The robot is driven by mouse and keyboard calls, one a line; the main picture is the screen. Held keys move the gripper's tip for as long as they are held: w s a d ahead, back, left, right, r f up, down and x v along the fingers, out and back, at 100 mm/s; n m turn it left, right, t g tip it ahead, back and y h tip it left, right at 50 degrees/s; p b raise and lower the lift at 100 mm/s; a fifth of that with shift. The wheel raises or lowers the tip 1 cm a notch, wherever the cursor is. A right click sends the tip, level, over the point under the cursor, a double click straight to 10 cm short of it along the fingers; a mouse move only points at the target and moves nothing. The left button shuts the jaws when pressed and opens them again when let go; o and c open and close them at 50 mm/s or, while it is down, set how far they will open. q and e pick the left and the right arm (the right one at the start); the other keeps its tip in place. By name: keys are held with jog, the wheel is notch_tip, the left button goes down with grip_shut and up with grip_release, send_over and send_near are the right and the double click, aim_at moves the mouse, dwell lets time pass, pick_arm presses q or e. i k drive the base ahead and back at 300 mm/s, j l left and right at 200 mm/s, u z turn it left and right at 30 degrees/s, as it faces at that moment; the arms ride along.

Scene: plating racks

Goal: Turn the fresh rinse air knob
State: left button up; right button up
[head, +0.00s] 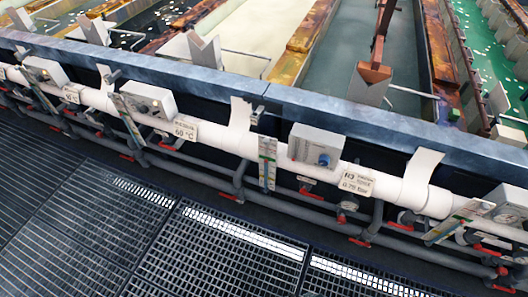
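A grey control box (302,143) with a blue round knob (324,160) on its lower right is mounted on the front of the tank line, right of centre. A pale label (357,180) hangs just right of and below the box; its large marks look like "N3" and "0.75 bar", and the smaller print is hard to read. The knob's exact angle cannot be told at this size. Neither of my grippers shows in the head view.
Similar grey boxes (148,98) sit along the white pipe (215,136). Grey pipes with red-handled valves (361,242) run below. A blue-grey rail (340,113) edges the open tanks behind. The grated floor (190,245) in front is clear.

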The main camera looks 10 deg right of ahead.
aim_at(342, 220)
jog(key=z, duration=1.5)
